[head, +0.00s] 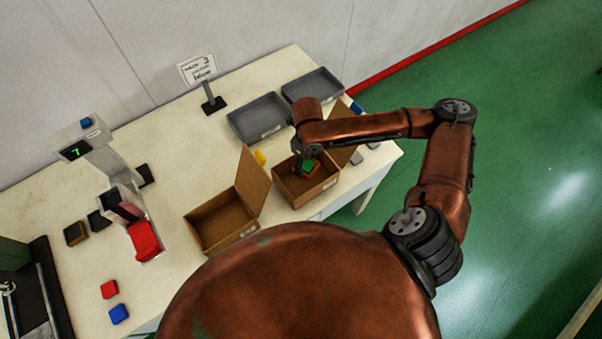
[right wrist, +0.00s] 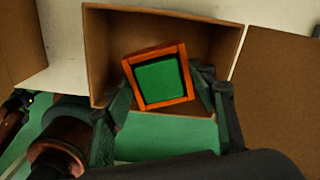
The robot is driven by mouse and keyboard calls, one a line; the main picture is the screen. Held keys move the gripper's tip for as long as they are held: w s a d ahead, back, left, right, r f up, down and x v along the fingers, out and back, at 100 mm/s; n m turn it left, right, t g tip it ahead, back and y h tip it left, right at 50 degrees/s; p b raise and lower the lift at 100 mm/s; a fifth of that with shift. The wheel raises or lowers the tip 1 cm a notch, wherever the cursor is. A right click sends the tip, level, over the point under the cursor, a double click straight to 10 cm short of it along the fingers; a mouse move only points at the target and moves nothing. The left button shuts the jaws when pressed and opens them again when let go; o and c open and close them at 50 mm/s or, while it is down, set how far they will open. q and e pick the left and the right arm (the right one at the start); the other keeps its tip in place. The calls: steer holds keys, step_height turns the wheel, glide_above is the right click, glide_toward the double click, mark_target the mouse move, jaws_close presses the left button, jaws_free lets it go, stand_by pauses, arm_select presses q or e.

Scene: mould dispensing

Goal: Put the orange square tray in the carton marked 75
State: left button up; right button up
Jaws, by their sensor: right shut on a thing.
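The orange square tray (head: 309,168), with green inside it, is in my right gripper (head: 307,158). In the right wrist view, the two dark fingers of the right gripper (right wrist: 165,86) are shut on opposite sides of the orange tray (right wrist: 160,103). The tray is at the opening of the right-hand open carton (head: 299,199). The brown carton (right wrist: 232,45) also surrounds it in the right wrist view. I cannot tell whether the tray touches the carton's floor. The carton's number is too small to read. My left gripper does not show.
A second open carton (head: 195,231) stands to the left, its flap raised between the two. Two grey bins (head: 254,114) (head: 325,79) lie behind. A red tray (head: 143,240), a device with a lit display (head: 76,149), small blocks (head: 109,289) and a sign (head: 197,68) occupy the table's left side.

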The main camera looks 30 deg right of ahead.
glide_above(305, 181)
step_height(305, 181, down, 7)
steer(key=shift+w+r+b, duration=0.1)
steer(key=shift+r+b, duration=0.05)
steer(key=shift+b, duration=0.25)
step_height(305, 181, down, 3)
steer(key=shift+d, duration=0.1)
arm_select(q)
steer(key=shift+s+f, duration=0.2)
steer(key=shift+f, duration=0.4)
arm_select(e)
steer(key=o, duration=1.2)
steer(key=shift+c, duration=0.2)
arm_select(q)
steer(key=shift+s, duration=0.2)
arm_select(e)
steer(key=shift+o, duration=0.9)
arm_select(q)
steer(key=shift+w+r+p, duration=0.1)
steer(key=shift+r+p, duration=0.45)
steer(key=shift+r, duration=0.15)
arm_select(e)
step_height(305, 181, up, 12)
steer(key=shift+r, duration=0.1)
